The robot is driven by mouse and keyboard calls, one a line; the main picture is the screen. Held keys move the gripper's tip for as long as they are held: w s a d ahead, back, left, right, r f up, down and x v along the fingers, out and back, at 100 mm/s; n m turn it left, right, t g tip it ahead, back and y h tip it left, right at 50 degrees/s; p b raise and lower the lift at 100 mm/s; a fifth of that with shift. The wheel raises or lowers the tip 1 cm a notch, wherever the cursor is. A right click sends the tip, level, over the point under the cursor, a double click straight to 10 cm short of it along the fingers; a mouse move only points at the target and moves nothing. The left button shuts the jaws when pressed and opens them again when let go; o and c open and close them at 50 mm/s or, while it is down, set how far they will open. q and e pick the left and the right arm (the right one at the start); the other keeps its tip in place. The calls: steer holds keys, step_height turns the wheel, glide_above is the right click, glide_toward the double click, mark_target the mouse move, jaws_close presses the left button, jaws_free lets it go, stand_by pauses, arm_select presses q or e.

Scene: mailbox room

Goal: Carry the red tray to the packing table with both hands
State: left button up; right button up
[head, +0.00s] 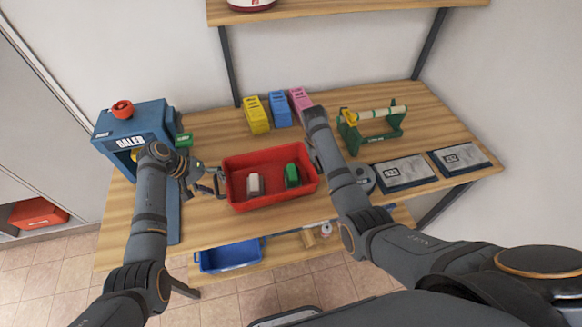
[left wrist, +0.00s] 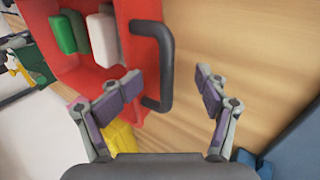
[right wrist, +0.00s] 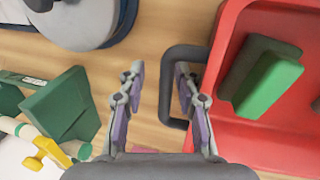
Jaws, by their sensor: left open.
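The red tray (head: 272,201) sits on the wooden table, holding a whitish block (head: 255,184) and a green block (head: 292,175). My left gripper (head: 212,183) is at its left end; in the left wrist view it (left wrist: 168,82) is open, with the tray's dark handle (left wrist: 167,62) between the fingers, nearer one. My right gripper is mostly hidden behind its arm in the head view, at the tray's right end. In the right wrist view it (right wrist: 158,76) is open, the other dark handle (right wrist: 168,102) lying close to its right finger.
A blue machine (head: 135,130) stands left. Yellow (head: 256,115), blue (head: 280,108) and pink (head: 300,101) holders stand behind the tray. A green stand with a roll (head: 375,125) and flat packets (head: 403,172) are right. A blue bin (head: 230,256) is on the lower shelf.

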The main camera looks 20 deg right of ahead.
arm_select(q)
steer(key=v, duration=1.1)
steer(key=shift+a+r, duration=0.15)
steer(key=shift+r, duration=0.05)
arm_select(e)
steer(key=o, duration=0.8)
steer(key=v, duration=1.2)
arm_select(q)
steer(key=shift+f, duration=0.15)
